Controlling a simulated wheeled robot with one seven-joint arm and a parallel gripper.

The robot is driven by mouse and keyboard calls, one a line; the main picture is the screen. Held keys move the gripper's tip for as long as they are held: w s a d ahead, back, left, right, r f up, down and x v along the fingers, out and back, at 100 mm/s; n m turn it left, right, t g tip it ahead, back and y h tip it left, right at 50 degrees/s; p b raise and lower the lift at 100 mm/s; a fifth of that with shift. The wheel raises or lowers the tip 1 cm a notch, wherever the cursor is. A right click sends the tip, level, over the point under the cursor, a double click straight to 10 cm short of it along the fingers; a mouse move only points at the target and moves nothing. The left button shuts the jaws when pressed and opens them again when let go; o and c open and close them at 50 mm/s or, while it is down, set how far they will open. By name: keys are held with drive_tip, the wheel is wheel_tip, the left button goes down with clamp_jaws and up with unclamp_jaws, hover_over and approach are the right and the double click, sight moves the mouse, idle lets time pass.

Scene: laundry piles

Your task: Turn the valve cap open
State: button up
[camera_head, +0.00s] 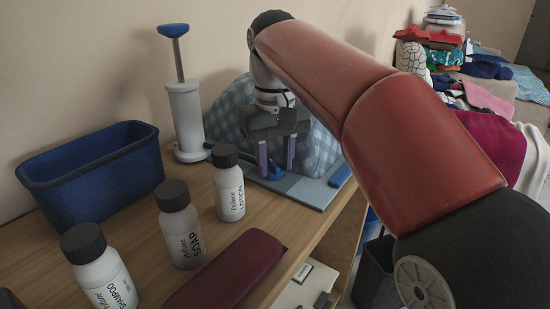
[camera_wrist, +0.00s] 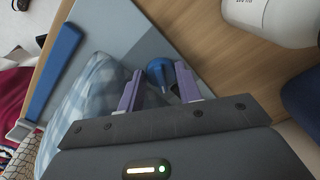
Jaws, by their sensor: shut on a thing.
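A blue and white checked bag (camera_head: 228,110) bulges on the table against the wall. It also shows in the wrist view (camera_wrist: 95,85). The blue valve cap (camera_wrist: 160,70) sits between the purple fingers of my gripper (camera_wrist: 159,86) in the wrist view. In the head view the fingers of my gripper (camera_head: 277,171) point down in front of the bag, with a bit of the blue cap (camera_head: 271,172) low between them. My gripper is shut on the cap. The fingers hide part of it, so its turn angle cannot be told.
A white pump (camera_head: 186,115) with a blue handle stands left of the bag. A blue bin (camera_head: 100,170), bottles of lotion (camera_head: 229,190), soap (camera_head: 182,235) and shampoo (camera_head: 100,275), and a dark red case (camera_head: 230,270) occupy the table. Laundry piles (camera_head: 480,70) lie at the right.

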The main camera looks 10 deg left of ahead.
sight(274, 165)
drive_tip(key=shift+r+m+p, duration=0.3)
drive_tip(key=shift+m+p, duration=0.8)
drive_tip(key=shift+p, duration=0.05)
drive_tip(key=shift+c, duration=0.3)
drive_tip(key=shift+a+f+m, duration=0.15)
drive_tip(key=shift+f+m, duration=0.1)
drive_tip(key=shift+m, duration=0.95)
drive_tip(key=o, duration=0.9)
drive_tip(key=shift+o, duration=0.2)
drive_tip(key=shift+r, duration=3.9)
drive_tip(key=shift+o, duration=0.2)
